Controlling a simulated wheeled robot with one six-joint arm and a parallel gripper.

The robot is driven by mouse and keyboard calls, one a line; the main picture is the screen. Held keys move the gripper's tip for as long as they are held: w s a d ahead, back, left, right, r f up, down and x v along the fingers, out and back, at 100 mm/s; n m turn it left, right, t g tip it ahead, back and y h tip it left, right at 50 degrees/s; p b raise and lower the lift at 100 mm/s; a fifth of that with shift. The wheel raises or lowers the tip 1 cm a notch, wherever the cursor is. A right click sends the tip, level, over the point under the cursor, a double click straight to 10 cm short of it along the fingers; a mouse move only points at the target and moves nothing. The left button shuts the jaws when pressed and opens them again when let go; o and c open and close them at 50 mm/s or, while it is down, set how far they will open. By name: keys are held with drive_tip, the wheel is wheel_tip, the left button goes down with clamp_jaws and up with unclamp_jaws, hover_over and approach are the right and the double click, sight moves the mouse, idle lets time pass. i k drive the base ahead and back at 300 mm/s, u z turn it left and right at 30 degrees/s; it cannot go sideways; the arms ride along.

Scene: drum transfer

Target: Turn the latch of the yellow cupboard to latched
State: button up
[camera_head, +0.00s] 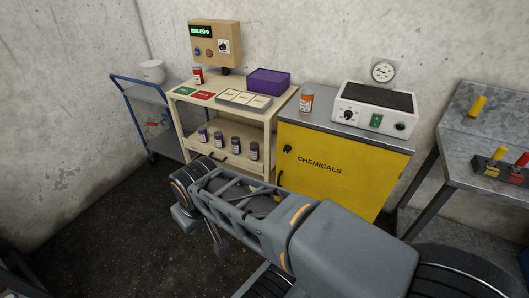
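The yellow cupboard (336,172) stands right of centre, its door marked "CHEMICALS" and looking closed. Its latch (287,149) is a small black knob at the upper left of the door. A dark vertical handle (279,178) shows below it at the door's left edge. My arm crosses the foreground from lower right to centre left, in front of the cupboard's lower part. What seems to be my gripper (217,240) hangs low behind the arm, left of the cupboard and apart from the latch. It is mostly hidden, so its opening cannot be seen.
On the cupboard stand an orange jar (306,101) and a white hotplate device (374,108). A beige cart (222,120) with several purple-capped jars and a purple box (269,82) stands to its left. A blue-framed trolley (147,92) is farther left. A grey bench (476,146) stands right.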

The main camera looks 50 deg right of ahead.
sight(288, 148)
drive_tip(key=u, duration=0.15)
drive_tip(key=i, duration=0.3)
drive_tip(key=z, duration=1.15)
